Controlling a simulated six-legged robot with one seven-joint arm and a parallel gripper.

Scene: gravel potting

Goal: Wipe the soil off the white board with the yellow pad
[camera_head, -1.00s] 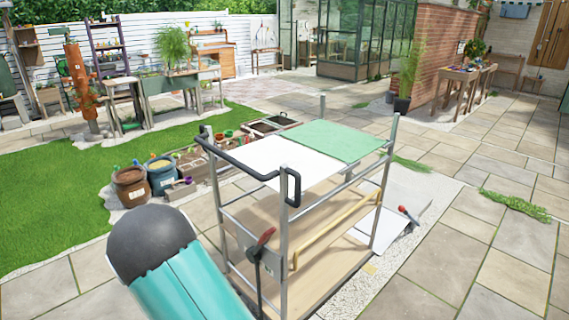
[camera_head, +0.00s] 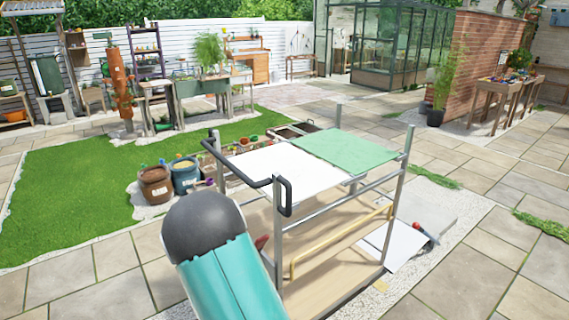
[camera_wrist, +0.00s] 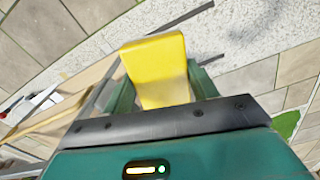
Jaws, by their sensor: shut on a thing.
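The yellow pad (camera_wrist: 158,68) is between the green fingers of my gripper (camera_wrist: 163,92) in the wrist view. My gripper is shut on it, and its broad face is bare toward the camera. Stone paving and pale gravel lie beyond it. A white board (camera_head: 396,246) lies slanted beside the metal cart in the head view, with a red-handled tool (camera_head: 426,233) at its right edge. I cannot make out soil on it. My gripper and the pad are not visible in the head view; my teal arm link fills the lower middle.
The metal-framed cart (camera_head: 398,195) has a white panel (camera_head: 275,170) and a green panel (camera_head: 347,150) on top, and black handles. Two buckets (camera_head: 155,186) stand left of the cart. Paving at right is open.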

